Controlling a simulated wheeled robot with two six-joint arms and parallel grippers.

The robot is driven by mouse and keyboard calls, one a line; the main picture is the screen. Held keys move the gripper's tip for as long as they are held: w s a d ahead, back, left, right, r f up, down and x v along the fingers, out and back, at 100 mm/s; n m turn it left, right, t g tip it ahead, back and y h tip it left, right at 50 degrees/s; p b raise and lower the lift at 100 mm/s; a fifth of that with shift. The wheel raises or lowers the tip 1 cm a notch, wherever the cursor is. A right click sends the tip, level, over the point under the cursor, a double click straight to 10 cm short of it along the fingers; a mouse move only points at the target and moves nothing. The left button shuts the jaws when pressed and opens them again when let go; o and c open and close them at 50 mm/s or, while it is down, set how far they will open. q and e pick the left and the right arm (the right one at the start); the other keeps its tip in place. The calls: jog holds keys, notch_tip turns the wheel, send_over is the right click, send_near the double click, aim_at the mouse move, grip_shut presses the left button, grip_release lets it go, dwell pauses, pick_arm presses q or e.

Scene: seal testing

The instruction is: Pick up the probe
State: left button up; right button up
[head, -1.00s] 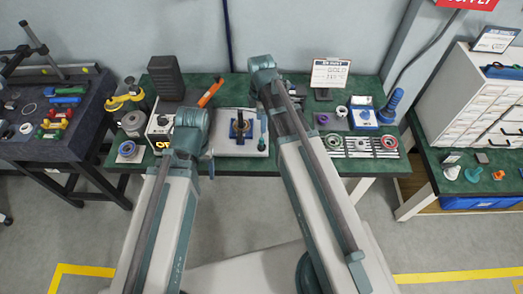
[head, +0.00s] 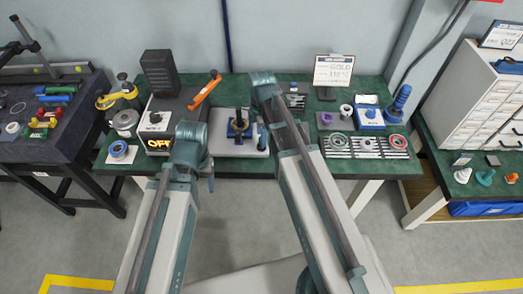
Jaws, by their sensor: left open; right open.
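An orange stick-shaped tool with a dark tip, which looks like the probe (head: 205,90), lies tilted on top of a dark instrument box with a lit OFF display (head: 159,144). My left gripper (head: 211,180) is mostly hidden behind its arm, in front of the table's edge and below the probe in the picture. My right gripper (head: 262,138) is mostly hidden behind its arm, near the right side of a pale test fixture (head: 226,147). Both grippers are open, and neither touches the probe.
The green table (head: 385,166) also holds a sign (head: 334,70), a blue-topped box (head: 370,117), a blue handled tool (head: 399,100) and a rack of rings and tools (head: 366,147). A black block (head: 160,72) stands behind the instrument. A drawer cabinet (head: 480,95) is at right.

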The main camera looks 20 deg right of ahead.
jog(key=shift+f, duration=0.7)
jog(key=shift+r, duration=0.1)
grip_shut()
dwell(0.8)
